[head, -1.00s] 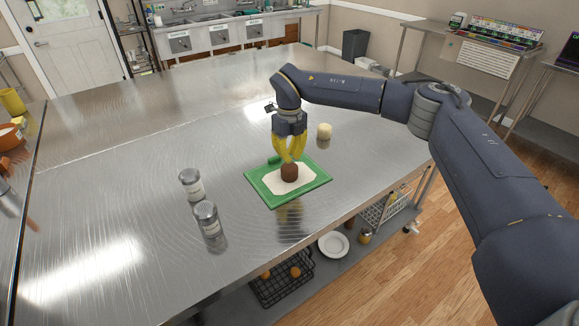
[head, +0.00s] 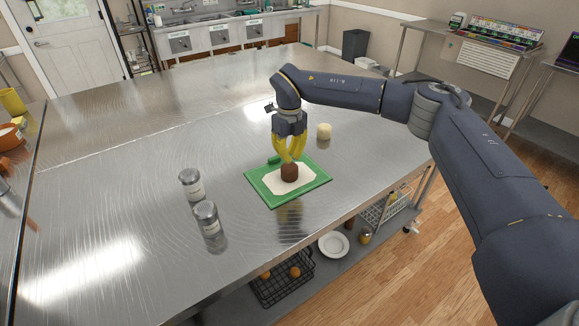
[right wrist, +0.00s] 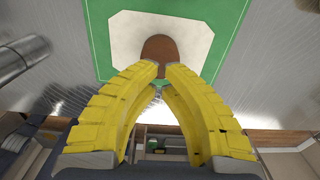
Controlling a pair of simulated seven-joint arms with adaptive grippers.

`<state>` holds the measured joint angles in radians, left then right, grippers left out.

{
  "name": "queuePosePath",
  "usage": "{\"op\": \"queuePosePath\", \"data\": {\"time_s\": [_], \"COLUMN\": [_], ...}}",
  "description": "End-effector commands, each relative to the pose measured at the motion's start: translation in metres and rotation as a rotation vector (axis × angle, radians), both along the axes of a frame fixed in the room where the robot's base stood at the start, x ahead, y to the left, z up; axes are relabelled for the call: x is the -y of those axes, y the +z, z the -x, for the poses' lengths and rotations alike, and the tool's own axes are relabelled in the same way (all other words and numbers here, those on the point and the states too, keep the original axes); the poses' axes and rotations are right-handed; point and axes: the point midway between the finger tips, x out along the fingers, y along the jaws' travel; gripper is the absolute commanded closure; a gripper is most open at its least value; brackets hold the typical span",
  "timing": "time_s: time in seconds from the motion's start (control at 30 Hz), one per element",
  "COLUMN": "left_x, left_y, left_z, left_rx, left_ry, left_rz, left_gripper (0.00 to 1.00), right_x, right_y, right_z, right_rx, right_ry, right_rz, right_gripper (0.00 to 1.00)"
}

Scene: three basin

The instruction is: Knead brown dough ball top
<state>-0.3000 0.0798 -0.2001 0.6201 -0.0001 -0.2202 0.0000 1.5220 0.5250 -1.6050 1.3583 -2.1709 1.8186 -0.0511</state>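The brown dough ball (head: 290,173) sits on a pale sheet (head: 306,180) on a green board (head: 259,193) on the metal table. My right gripper (head: 290,160) points down with its yellow fingertips at the top of the ball. In the right wrist view the fingertips (right wrist: 161,70) are drawn together with only a slight gap, in front of the brown dough ball (right wrist: 160,47). They appear to touch its top rather than go around it; the exact contact is hidden. My left gripper is not in view.
Two lidded shakers (head: 191,184) (head: 208,218) stand left of the board. The table (head: 120,180) is broadly clear at left and behind. Its front edge lies close to the board, above a lower shelf with a wire basket (head: 283,285) and a white plate (head: 333,244).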

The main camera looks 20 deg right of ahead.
Motion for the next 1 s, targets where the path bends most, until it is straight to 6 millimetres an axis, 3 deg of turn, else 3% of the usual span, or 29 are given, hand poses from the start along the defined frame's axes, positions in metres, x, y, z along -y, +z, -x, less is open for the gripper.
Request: {"op": "queuePosePath", "data": {"time_s": [1.0], "left_x": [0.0], "left_y": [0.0], "left_z": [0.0], "left_rx": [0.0], "left_ry": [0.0], "left_rz": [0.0], "left_gripper": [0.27], "right_x": [0.0], "right_y": [-0.026], "right_z": [0.0], "right_rx": [-0.001], "right_ry": [0.0], "right_rz": [0.0], "right_gripper": [1.0]}}
